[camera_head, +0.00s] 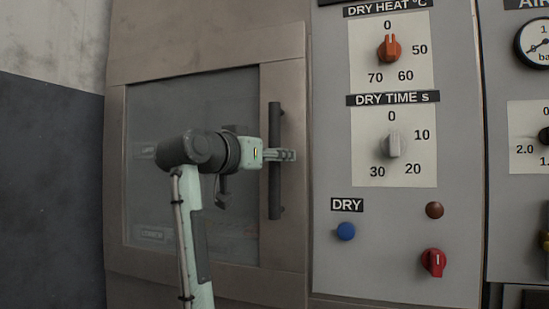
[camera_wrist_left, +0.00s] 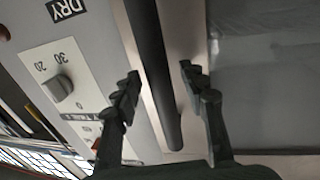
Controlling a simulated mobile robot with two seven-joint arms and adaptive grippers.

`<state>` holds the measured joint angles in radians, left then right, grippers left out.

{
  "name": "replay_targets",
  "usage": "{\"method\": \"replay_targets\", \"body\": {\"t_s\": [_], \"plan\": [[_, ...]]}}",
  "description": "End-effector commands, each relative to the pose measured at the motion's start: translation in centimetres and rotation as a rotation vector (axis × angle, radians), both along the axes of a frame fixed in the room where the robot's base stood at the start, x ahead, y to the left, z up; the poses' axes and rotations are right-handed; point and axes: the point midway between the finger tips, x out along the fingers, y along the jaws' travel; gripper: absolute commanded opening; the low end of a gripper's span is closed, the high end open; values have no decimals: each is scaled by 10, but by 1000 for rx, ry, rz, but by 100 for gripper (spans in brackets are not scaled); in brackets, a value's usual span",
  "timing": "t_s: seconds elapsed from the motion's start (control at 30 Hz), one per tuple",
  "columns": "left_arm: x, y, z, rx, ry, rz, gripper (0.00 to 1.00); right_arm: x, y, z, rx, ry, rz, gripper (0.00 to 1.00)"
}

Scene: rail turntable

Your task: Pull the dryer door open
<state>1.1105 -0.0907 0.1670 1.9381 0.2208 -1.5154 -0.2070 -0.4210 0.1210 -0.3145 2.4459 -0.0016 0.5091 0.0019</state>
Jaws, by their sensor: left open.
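The dryer door (camera_head: 205,80) is a brownish metal frame with a dark window, and it looks closed. Its black vertical bar handle (camera_head: 274,200) is on the door's right side. My left gripper (camera_head: 290,155) is at the handle's middle, reaching in from the left. In the left wrist view my left gripper (camera_wrist_left: 157,82) is open, with the handle (camera_wrist_left: 152,60) running between its two fingers. I cannot tell whether either finger touches the bar. Part of the window is hidden behind my arm. My right gripper is not in view.
Right of the door is a grey control panel (camera_head: 335,270) with an orange heat knob (camera_head: 389,48), a grey time knob (camera_head: 393,145), a blue button (camera_head: 345,231) and a red switch (camera_head: 433,262). A dark and light wall (camera_head: 50,180) stands at the left.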

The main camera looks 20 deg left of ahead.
Motion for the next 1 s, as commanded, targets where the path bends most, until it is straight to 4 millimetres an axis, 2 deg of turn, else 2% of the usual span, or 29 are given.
{"method": "replay_targets", "body": {"t_s": [0.3, 0.63, 1.0], "plan": [[3, -1, 0, 0, 0, 0, 41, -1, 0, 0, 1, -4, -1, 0], [3, -1, 0, 0, 0, -1, 0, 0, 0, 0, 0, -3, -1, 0], [3, -1, 0, 0, 0, -2, 0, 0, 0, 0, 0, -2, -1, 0]]}}
